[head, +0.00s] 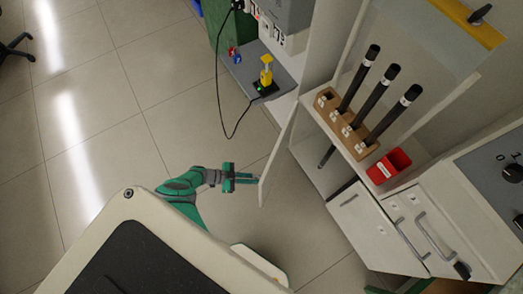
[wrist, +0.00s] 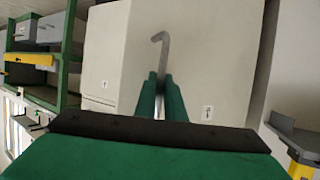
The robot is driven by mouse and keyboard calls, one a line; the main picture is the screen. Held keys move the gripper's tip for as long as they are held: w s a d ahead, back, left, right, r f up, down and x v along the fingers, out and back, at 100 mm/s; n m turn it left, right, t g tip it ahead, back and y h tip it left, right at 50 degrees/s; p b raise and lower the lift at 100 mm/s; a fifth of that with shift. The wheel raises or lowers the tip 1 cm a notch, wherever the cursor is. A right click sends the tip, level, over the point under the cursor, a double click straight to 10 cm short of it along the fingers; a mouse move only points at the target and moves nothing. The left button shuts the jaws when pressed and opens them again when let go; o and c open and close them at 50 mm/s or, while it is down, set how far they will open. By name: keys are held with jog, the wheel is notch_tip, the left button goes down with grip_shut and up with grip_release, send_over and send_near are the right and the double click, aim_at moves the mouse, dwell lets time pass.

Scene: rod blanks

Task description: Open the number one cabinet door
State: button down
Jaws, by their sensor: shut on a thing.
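The number one cabinet door (head: 279,152) is a white panel that stands swung out from the white cabinet in the head view, seen nearly edge-on. The cabinet's opening (head: 311,157) shows behind it. My gripper (head: 252,180) is at the outer face of the door, near its free edge. In the wrist view, my gripper (wrist: 160,88) is shut on the grey metal door handle (wrist: 162,40), whose bent end sticks out past the fingers. The door face (wrist: 215,60) fills the middle of that view, with a small number label (wrist: 208,112) on it.
On the cabinet top, a wooden block (head: 345,127) holds three dark rods beside a red bin (head: 389,166). Closed white fronts with handles (head: 432,235) are to the right. A grey shelf with a yellow device (head: 266,72) is behind the door.

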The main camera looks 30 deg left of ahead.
jog(key=shift+w+a, duration=0.1)
jog(key=shift+a, duration=0.35)
jog(key=c, duration=2.2)
grip_release()
jog(key=shift+w, duration=0.1)
jog(key=shift+o, duration=0.4)
jog(key=shift+s, duration=0.2)
jog(key=v, duration=1.1)
